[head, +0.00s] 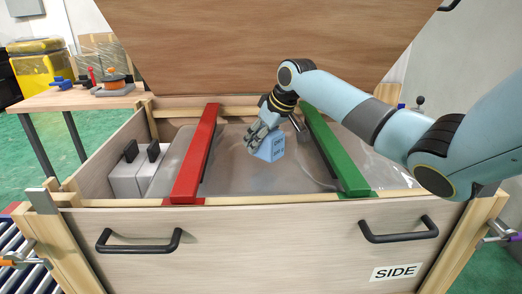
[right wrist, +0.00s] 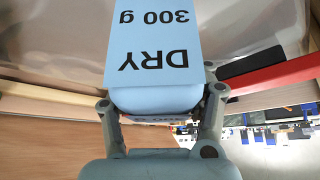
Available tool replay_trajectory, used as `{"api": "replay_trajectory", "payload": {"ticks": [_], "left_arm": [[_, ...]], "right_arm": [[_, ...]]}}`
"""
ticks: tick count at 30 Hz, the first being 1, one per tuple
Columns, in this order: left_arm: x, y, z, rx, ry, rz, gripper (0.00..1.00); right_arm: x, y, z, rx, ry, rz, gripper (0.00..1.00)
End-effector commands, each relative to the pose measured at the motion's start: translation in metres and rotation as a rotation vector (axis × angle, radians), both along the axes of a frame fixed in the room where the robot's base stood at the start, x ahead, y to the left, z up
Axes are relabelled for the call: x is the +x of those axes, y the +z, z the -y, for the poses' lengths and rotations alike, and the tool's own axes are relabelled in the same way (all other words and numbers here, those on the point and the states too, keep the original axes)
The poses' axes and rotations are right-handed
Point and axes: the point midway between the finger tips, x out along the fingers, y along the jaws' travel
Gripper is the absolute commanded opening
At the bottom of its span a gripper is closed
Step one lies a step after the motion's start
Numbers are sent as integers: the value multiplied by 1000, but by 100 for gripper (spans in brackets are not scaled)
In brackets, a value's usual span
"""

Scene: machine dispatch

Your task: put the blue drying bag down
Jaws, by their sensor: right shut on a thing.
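The blue drying bag (head: 270,148) is in my right gripper (head: 256,138), over the grey wrapped surface inside the wooden crate (head: 270,235), between a red bar and a green bar. In the right wrist view the bag (right wrist: 155,60) shows the print "DRY 300 g" and sits between the two fingers of the gripper (right wrist: 160,105). I cannot tell whether the bag touches the surface below it. My left gripper is not in view.
The red bar (head: 195,155) and green bar (head: 335,150) span the crate. White blocks with black handles (head: 130,175) stand in its left end. The raised lid (head: 260,45) is behind. A workbench (head: 75,98) is at the left.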

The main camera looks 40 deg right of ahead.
Motion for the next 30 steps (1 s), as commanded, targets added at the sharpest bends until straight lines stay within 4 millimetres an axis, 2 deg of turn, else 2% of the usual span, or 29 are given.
{"api": "replay_trajectory", "payload": {"ticks": [7,17,18,23,30], "left_arm": [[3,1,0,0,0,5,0],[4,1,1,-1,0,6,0],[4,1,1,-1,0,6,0],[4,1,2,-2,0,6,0],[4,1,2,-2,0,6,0]], "right_arm": [[-1,-35,0,3,-2,-3,13],[-1,-39,0,0,-1,0,13],[-1,-39,0,0,-1,-1,57],[-1,-39,1,0,-1,-1,78],[-1,-38,1,0,-1,-1,78]]}}
